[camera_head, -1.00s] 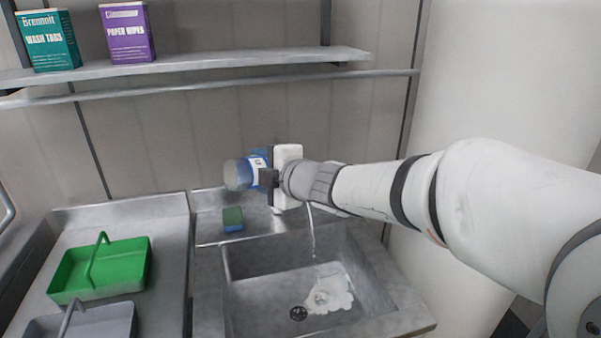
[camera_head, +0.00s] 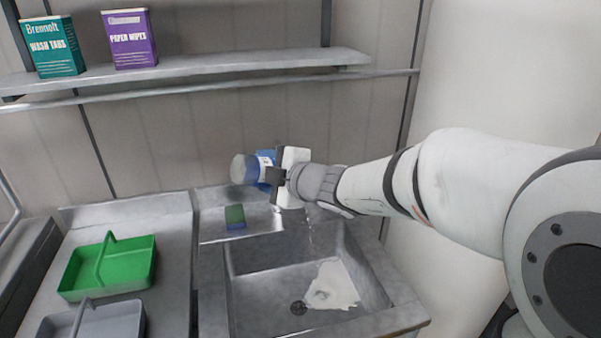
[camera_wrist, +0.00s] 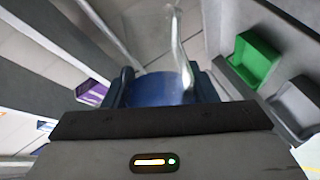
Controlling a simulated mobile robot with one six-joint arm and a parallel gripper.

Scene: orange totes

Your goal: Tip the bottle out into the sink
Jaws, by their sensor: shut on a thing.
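My gripper (camera_head: 276,180) is shut on a blue bottle (camera_head: 254,171), which it holds on its side above the back of the sink. The bottle's pale grey end points left in the head view. In the wrist view the blue bottle (camera_wrist: 158,90) lies between the two dark fingers. The sink (camera_head: 262,262) is a grey metal basin below and slightly right of the gripper. A whitish puddle (camera_head: 331,287) lies on its floor beside the drain (camera_head: 298,308). Only faint drops show between the gripper and the basin. The bottle's mouth is hard to make out.
A green and blue sponge (camera_head: 235,217) sits on the ledge behind the sink. A green caddy (camera_head: 135,270) and a grey caddy (camera_head: 125,320) stand on the left counter. A shelf (camera_head: 230,75) above carries a teal box (camera_head: 52,47) and a purple box (camera_head: 130,38).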

